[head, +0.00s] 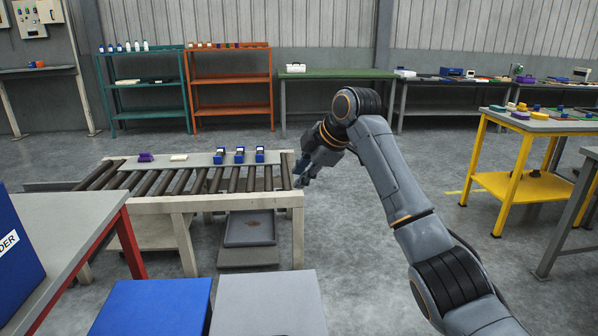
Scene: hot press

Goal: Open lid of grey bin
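A grey box-like top (270,305), which looks like the closed lid of the grey bin, shows at the bottom centre of the head view. Its lower part is cut off by the picture edge. A blue top (152,308) of the same kind stands close to its left. My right gripper (302,172) is beyond and above the grey top in the picture, by the right end of the roller conveyor, and nothing shows in it. It is small and dark, so I cannot tell whether its fingers are open or shut. My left gripper is not in view.
A roller conveyor (247,201) with small blue items stands ahead, with a dark grey tray (250,228) beneath. A grey-topped table (75,225) with a blue box (14,255) is at left. A yellow table (525,187) is at right. Floor right of the grey top is clear.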

